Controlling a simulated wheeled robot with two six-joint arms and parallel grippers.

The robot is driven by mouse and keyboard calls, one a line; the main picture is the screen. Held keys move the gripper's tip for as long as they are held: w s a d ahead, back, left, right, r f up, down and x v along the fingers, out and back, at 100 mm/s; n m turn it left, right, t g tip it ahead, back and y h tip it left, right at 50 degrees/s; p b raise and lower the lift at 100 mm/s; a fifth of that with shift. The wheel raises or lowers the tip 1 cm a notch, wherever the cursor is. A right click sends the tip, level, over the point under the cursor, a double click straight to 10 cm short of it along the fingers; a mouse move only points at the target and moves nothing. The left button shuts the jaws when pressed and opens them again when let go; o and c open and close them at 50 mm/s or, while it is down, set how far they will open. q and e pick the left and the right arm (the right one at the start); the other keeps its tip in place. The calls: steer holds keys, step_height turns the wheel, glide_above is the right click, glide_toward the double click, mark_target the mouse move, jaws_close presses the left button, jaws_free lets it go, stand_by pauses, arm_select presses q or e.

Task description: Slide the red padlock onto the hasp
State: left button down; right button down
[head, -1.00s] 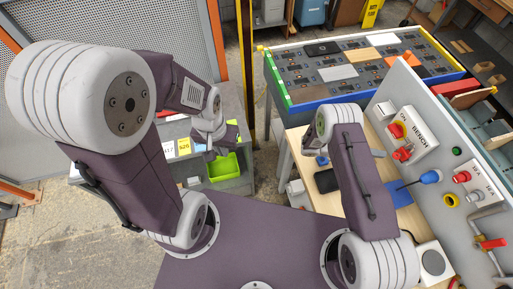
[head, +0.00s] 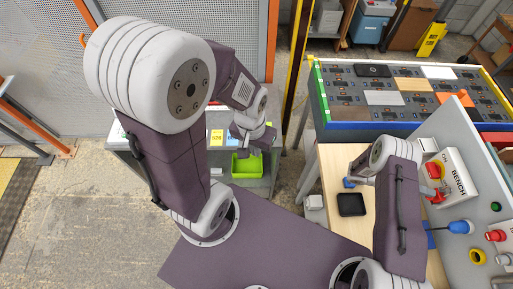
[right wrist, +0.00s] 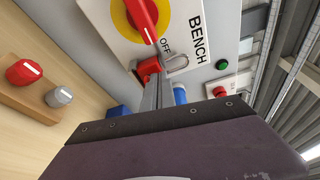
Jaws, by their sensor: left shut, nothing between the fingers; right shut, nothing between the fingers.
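The red padlock (right wrist: 148,68) is just below the red rotary switch (right wrist: 142,18) on the BENCH panel in the right wrist view. I cannot tell whether the padlock is threaded on the hasp. My right gripper (right wrist: 152,94) is shut, empty, and points up close under the padlock. My left gripper (head: 254,146) is shut and empty above the green bin.
The green bin (head: 246,166) stands on a grey shelf unit. A black device (head: 351,204) lies on the wooden bench (head: 335,165). Red and grey knobs (right wrist: 60,97) are left in the right wrist view. Beside the padlock is a green button (right wrist: 222,65). A blue-edged board table (head: 375,127) stands behind.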

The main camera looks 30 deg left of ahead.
steer(key=b+v, duration=0.4)
steer(key=v, duration=0.7)
steer(key=shift+s+f, duration=0.15)
steer(key=shift+s, duration=0.2)
steer(key=shift+a, duration=0.1)
